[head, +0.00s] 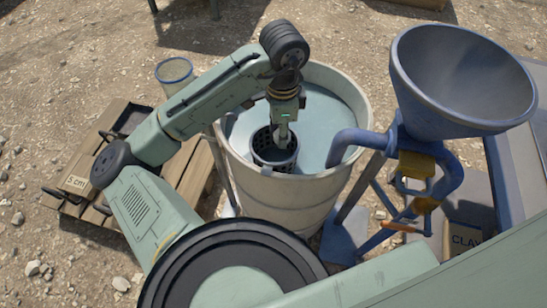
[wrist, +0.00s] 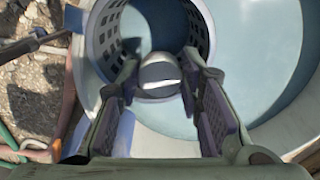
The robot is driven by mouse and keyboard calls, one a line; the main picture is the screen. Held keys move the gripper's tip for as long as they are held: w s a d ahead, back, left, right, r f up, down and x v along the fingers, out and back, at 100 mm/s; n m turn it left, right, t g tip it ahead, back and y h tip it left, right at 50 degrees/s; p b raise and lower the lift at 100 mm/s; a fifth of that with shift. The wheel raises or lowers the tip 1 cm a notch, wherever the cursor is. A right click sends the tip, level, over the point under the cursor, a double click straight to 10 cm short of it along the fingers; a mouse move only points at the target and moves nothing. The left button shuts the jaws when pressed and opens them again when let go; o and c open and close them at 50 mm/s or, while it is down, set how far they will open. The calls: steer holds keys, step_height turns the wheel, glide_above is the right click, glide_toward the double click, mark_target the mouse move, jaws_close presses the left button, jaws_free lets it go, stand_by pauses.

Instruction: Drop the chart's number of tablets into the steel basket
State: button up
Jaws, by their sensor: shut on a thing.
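The steel basket (head: 264,160) is a dark perforated cylinder, open at the top, inside the large pale tank near its front side. It shows with square holes in the wrist view (wrist: 107,28). My gripper (head: 283,143) points down over the basket's mouth. In the wrist view my gripper (wrist: 160,78) is shut on a rounded whitish-grey tablet (wrist: 159,72), which sits between the fingertips with the basket opening around and behind it. Whether the tablet is above or below the rim, I cannot tell. I see no tablets lying in the basket. I cannot make out a chart with a number.
The tank (head: 285,195) holds bluish liquid. A blue hopper (head: 465,80) with a bent pipe reaches over its right rim.

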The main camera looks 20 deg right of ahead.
steer(key=o, duration=1.2)
steer(key=shift+c, duration=0.2)
steer(key=shift+r, duration=0.1)
step_height(320, 180, up, 12)
